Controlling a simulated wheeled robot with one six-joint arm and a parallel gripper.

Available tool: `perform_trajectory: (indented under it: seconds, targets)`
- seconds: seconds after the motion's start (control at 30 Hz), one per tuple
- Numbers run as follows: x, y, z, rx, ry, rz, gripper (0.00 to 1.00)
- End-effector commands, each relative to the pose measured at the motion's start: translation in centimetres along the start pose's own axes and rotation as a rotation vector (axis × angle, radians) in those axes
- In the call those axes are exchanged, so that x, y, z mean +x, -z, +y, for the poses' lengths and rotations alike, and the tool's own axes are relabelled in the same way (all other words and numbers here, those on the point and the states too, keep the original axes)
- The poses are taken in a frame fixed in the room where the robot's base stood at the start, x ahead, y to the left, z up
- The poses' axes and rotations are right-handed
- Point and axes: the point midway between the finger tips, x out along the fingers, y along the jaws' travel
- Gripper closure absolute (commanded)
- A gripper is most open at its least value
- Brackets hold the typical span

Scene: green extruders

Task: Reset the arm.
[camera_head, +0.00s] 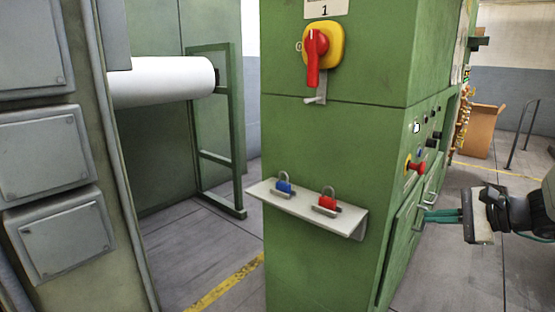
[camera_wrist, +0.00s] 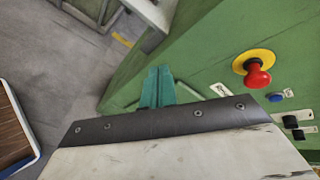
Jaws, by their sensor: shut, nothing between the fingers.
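My gripper (camera_head: 428,215) is at the right of the head view, its teal fingers pointing left toward the right side of the green cabinet (camera_head: 330,140). The fingers are together and hold nothing. In the wrist view the gripper (camera_wrist: 158,75) shows beyond the dark bracket, in front of the green panel (camera_wrist: 215,60). Whether the fingertips touch the panel or its handle, I cannot tell. A red emergency button (camera_wrist: 257,75) on a yellow disc is right of the fingers; it also shows in the head view (camera_head: 416,167).
A shelf (camera_head: 345,222) on the cabinet front carries a blue padlock (camera_head: 284,187) and a red padlock (camera_head: 327,203). A red rotary switch (camera_head: 317,55) is above. A white roll (camera_head: 160,82) is at left.

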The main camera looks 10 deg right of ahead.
Motion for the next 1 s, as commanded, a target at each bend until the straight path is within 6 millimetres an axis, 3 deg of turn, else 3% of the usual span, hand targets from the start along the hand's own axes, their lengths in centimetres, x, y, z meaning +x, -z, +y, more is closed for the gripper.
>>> perform_trajectory:
  seconds: [0.03,0.2,0.3,0.4,0.57,0.7,0.83,1.0]
  targets:
    - [0.9,-3.1,1.6,-0.077,-0.123,-0.036,1.0]
    - [1.0,-11.1,8.8,-0.375,-0.571,-0.116,1.0]
    - [-0.6,-14.1,12.2,-0.584,-0.809,-0.128,1.0]
    - [-2.7,-16.0,14.4,-0.803,-1.002,-0.116,1.0]
    - [-5.4,-18.1,15.8,-1.151,-1.192,-0.073,1.0]
    - [-5.9,-20.2,15.9,-1.348,-1.204,-0.069,1.0]
    - [-5.6,-21.8,15.9,-1.426,-1.174,-0.084,1.0]
    - [-5.3,-22.2,16.0,-1.444,-1.172,-0.098,1.0]
